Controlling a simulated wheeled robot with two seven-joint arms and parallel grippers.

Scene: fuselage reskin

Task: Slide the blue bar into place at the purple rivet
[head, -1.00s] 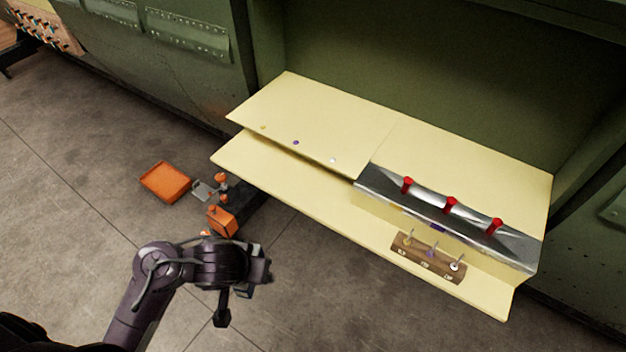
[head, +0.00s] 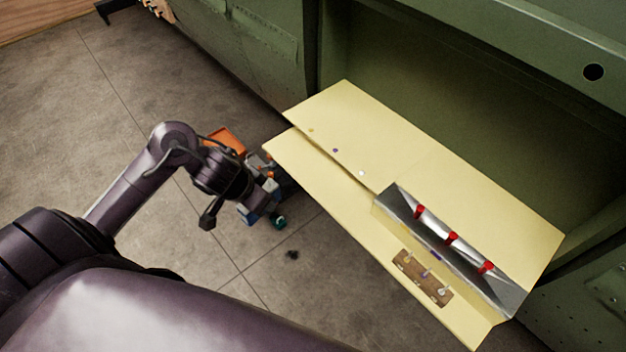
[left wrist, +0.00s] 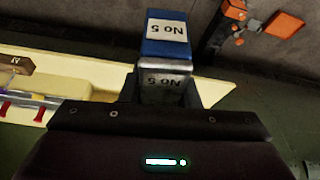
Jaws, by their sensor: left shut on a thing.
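My left gripper (head: 266,190) is left of the pale yellow panels, over the floor. It is shut on the blue bar (head: 251,213), which shows small and partly hidden there. In the left wrist view the bar has a blue block (left wrist: 166,28) and a silver block (left wrist: 165,70), both labelled "No 5", with the silver one between the fingers. A purple dot (head: 335,150) sits on the upper yellow panel, between a yellowish and a white dot. Another purple mark (head: 435,256) is at the front of the silver strip. My right gripper is not in view.
A silver strip (head: 409,205) with three red clamps (head: 451,238) lies on the panel's right part. A wooden block (head: 408,265) with three pins stands before it. An orange tray (head: 226,140) lies on the floor behind my left arm. Green walls enclose the back.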

